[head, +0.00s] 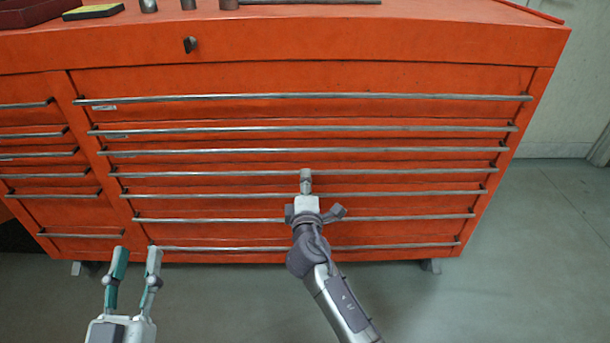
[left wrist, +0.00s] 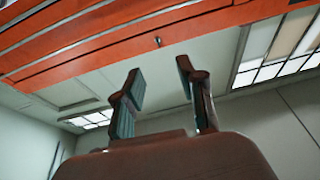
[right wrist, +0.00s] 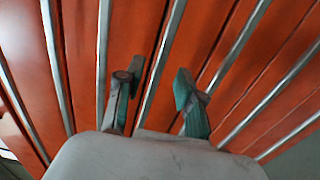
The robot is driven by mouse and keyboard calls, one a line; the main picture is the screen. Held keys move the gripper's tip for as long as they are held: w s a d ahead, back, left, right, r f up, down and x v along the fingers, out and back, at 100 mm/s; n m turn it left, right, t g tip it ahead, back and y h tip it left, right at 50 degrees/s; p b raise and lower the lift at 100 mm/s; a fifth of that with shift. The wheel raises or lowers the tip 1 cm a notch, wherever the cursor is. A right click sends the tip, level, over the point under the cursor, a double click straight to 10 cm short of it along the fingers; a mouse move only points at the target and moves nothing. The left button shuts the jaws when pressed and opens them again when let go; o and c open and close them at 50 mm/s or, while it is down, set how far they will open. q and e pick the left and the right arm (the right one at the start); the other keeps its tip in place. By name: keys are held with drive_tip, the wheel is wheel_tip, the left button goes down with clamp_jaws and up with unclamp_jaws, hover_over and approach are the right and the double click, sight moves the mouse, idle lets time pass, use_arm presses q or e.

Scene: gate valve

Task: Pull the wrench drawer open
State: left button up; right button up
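The orange tool chest (head: 300,78) has a wide column of drawers with long silver bar handles. No label tells me which one is the wrench drawer. My right gripper (head: 306,174) is at the middle of the wide column, by the fourth handle from the top (head: 410,173). In the right wrist view my right gripper (right wrist: 153,84) has its fingers apart, with a silver bar (right wrist: 160,62) running between them; contact cannot be told. My left gripper (head: 135,252) is open and empty, low in front of the chest's left part. It also shows open in the left wrist view (left wrist: 158,75).
A narrower column of drawers (head: 40,143) is at the left of the chest. The grey floor (head: 530,270) is clear at the right.

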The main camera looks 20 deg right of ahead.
use_arm(q)
drive_tip(key=shift+s+r+t+h+b, duration=0.25)
drive_tip(key=shift+s+r+t, duration=0.25)
drive_tip(key=shift+r+t, duration=0.35)
drive_tip(key=shift+s+r+t+h+b, duration=0.1)
drive_tip(key=shift+s+r+t+h, duration=0.35)
drive_tip(key=shift+r, duration=0.6)
use_arm(e)
drive_tip(key=shift+x, duration=2.3)
clamp_jaws()
